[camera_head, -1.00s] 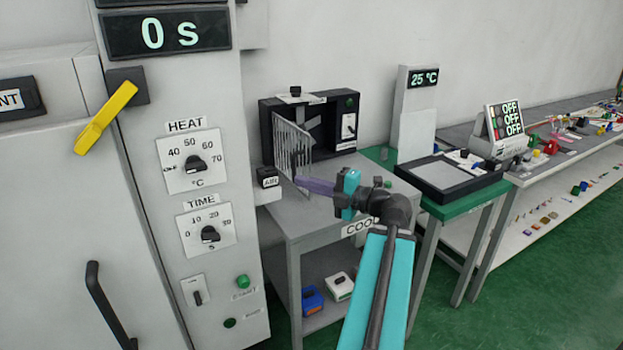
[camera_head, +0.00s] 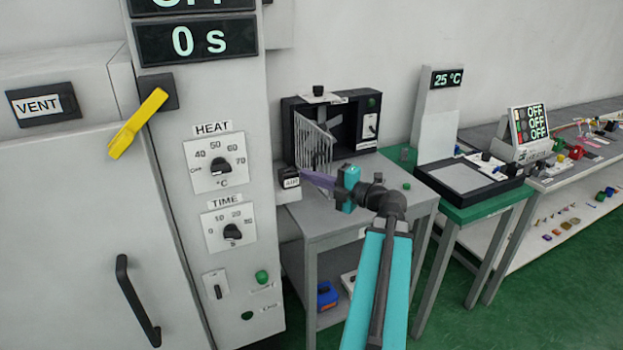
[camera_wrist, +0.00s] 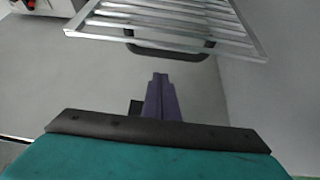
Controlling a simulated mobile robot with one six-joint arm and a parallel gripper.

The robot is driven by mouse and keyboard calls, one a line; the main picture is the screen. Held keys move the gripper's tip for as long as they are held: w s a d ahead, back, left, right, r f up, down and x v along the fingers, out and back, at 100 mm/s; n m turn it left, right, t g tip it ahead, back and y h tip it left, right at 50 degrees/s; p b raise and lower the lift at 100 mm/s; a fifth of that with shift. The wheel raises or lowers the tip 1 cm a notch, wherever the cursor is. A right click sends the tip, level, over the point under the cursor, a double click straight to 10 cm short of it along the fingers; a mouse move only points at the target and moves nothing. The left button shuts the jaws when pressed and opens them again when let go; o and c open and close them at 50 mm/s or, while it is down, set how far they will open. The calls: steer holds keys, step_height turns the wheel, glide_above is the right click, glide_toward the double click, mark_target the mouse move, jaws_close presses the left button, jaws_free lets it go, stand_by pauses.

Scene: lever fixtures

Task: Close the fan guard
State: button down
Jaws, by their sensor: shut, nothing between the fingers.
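The fan guard (camera_head: 314,143), a hinged silver grille, stands swung open at the left front of the black fan box (camera_head: 355,110) in the head view. In the wrist view the guard (camera_wrist: 165,22) spans the top, with its black handle (camera_wrist: 160,51) on its near edge. My gripper (camera_head: 305,172) has purple fingers held together, empty, in front of the lower part of the guard. In the wrist view the gripper (camera_wrist: 160,80) points at the handle, with a visible gap between them. The guard's hinge side is hard to make out.
The fan box stands on a grey table (camera_head: 375,200). A small black AIR box (camera_head: 290,178) is close to my fingertips at left. The tall grey oven panel (camera_head: 225,180) stands further left. A green table (camera_head: 480,205) with a black-framed plate is at right.

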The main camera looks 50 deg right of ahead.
steer(key=shift+s+d, duration=0.25)
steer(key=shift+d, duration=1)
steer(key=shift+d, duration=0.1)
